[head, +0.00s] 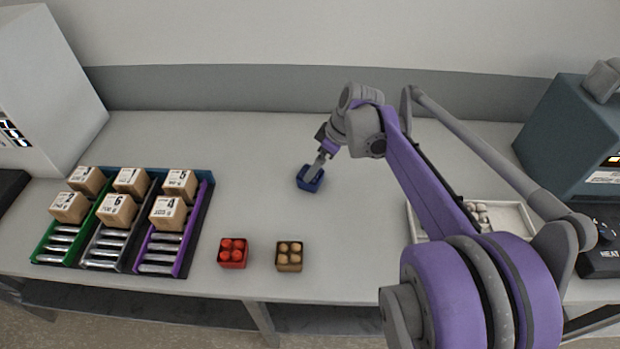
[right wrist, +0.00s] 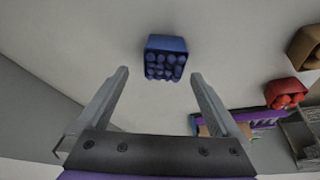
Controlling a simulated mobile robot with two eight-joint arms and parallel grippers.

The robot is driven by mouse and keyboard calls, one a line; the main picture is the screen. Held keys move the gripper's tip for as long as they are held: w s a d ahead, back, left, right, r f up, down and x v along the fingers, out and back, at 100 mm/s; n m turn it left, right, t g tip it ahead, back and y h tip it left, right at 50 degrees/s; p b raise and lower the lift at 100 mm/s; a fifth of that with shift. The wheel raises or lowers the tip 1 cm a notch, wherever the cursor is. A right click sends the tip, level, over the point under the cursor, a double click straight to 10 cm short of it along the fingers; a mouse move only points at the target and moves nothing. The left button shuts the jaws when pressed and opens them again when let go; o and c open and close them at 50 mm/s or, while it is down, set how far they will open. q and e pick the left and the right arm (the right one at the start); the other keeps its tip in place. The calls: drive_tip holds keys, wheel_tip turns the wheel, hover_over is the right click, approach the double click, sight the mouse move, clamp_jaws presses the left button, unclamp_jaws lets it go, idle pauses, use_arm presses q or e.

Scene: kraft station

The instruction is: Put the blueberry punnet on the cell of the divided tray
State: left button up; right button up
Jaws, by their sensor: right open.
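The blueberry punnet (head: 310,184) is a small dark-blue box on the bench, near the middle of the head view. In the right wrist view the punnet (right wrist: 166,44) shows its round blue berries, just beyond and between the fingertips. My right gripper (head: 318,168) is open and empty, over the punnet in the head view. Whether a finger touches it I cannot tell. A white tray (head: 413,222), apparently the divided one, lies at right with pale round items in it; my right arm hides much of it. My left gripper is not in view.
A red punnet (head: 233,253) and a brown punnet (head: 289,256) stand near the front edge. Numbered cardboard boxes (head: 116,210) sit on coloured roller lanes at left. A grey-blue machine (head: 570,140) stands at right. The bench behind the blueberry punnet is clear.

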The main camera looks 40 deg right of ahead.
drive_tip(key=x, duration=0.5)
drive_tip(key=shift+s+a+f, duration=0.1)
drive_tip(key=shift+s+a, duration=0.05)
drive_tip(key=shift+a, duration=0.05)
drive_tip(key=shift+c, duration=0.3)
drive_tip(key=c, duration=1.4)
wheel_tip(320, 180, up, 10)
drive_tip(key=shift+r+p, duration=0.1)
drive_tip(key=shift+p, duration=0.2)
drive_tip(key=shift+c, duration=0.3)
